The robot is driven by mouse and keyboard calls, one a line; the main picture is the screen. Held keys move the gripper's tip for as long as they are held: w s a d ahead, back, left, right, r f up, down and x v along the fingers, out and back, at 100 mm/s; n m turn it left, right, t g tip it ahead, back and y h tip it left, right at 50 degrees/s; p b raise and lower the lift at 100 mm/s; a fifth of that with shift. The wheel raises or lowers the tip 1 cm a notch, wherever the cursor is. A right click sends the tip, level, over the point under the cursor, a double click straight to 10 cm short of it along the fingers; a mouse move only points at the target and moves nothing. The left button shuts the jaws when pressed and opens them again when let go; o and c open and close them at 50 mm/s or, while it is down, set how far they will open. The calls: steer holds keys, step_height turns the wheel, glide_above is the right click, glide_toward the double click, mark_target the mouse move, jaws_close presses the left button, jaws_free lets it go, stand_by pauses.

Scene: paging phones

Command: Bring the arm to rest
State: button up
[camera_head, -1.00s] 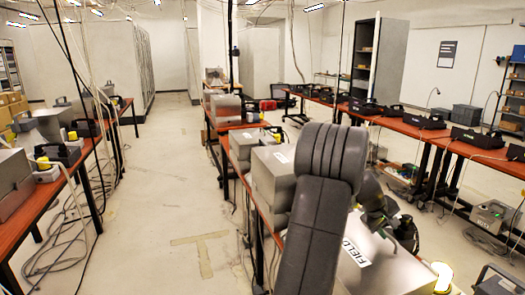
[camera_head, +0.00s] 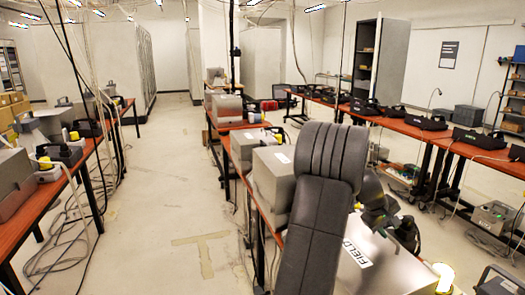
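My arm's dark grey links (camera_head: 330,160) rise from the bottom edge, in front of the middle row of benches. Beyond the bend, darker wrist parts show just right of it, low over a grey metal box marked FIELD. The end of the arm, my gripper (camera_head: 404,234), seems to be the small black shape there. It is partly hidden and too dark to show its fingers or whether it holds anything.
Red-brown benches (camera_head: 24,232) stand at left, in the middle and at right (camera_head: 405,128). Grey boxes (camera_head: 274,180) sit close behind my arm, and the FIELD box (camera_head: 375,262) lies under its wrist. Black phone-like devices line the right bench.

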steer(key=v, duration=1.1)
glide_toward(388, 244)
steer(key=d+f, duration=0.1)
steer(key=w+d+f, duration=0.1)
steer(key=d, duration=0.1)
steer(key=d+f, duration=0.2)
steer(key=shift+w+d, duration=0.15)
steer(key=shift+w, duration=0.2)
steer(key=s+a+r+p, duration=0.3)
steer(key=a+r, duration=0.3)
steer(key=a, duration=0.3)
steer(key=s+a+r+p, duration=0.2)
steer(key=a+r, duration=0.4)
steer(key=a, duration=0.3)
steer(key=s+a+f+t+h+b, duration=0.1)
steer(key=s+a+f+h+b, duration=0.1)
steer(key=a, duration=0.5)
steer(key=s+a+f+t+h+b, duration=0.1)
steer(key=s+a+f+h+b, duration=0.1)
steer(key=a+b, duration=0.4)
steer(key=s+a+f+t+h+b, duration=0.1)
steer(key=s+a+h+b, duration=0.3)
steer(key=a, duration=0.5)
steer(key=shift+a+f+h, duration=0.25)
steer(key=shift+f+h, duration=0.55)
steer(key=shift+f, duration=0.1)
steer(key=shift+d, duration=0.1)
